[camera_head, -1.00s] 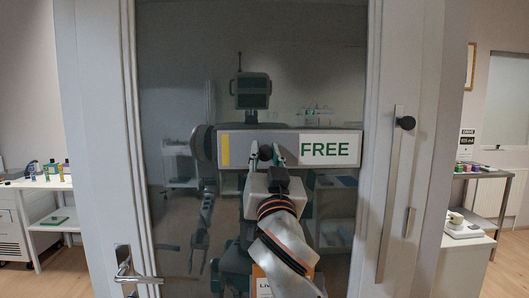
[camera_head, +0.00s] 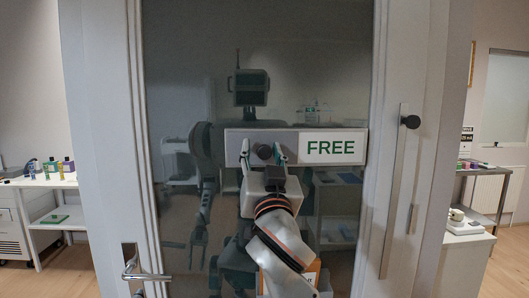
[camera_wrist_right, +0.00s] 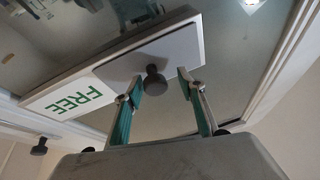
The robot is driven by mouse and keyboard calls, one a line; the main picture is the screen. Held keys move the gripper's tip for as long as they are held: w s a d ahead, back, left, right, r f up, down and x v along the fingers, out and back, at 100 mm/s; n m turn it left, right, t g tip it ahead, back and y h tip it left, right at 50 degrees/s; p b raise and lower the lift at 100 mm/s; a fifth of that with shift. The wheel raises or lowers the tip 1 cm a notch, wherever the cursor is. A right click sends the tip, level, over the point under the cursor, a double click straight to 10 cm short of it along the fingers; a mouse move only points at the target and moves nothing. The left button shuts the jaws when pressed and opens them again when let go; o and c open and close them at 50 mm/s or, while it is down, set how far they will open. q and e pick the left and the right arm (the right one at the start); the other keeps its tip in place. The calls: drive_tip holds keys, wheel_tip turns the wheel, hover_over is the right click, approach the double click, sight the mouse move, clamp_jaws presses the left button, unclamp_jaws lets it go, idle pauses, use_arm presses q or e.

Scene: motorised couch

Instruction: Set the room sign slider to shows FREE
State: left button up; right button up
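The room sign (camera_head: 230,134) is a wide plate on the glass door. Its right part shows a white panel with green FREE (camera_head: 335,147). A grey slider (camera_head: 233,152) covers the left part, at the sign's left end, and carries a dark round knob (camera_head: 263,151). The knob also shows in the wrist view (camera_wrist_right: 155,82). My right gripper (camera_head: 262,154) is open, its fingertips apart on either side of the knob in the head view. In the wrist view the fingers (camera_wrist_right: 161,90) are spread and clear of the knob.
The door has a lever handle (camera_head: 140,272) at lower left and a long vertical bar (camera_head: 393,195) with a black knob (camera_head: 410,121) at right. Side tables with small items stand at left (camera_head: 55,222) and right (camera_head: 480,171).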

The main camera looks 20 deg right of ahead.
drive_tip(key=shift+d, duration=0.1)
drive_tip(key=shift+r, duration=0.15)
wheel_tip(320, 180, up, 10)
drive_tip(key=shift+f, duration=0.15)
idle(0.3)
idle(0.4)
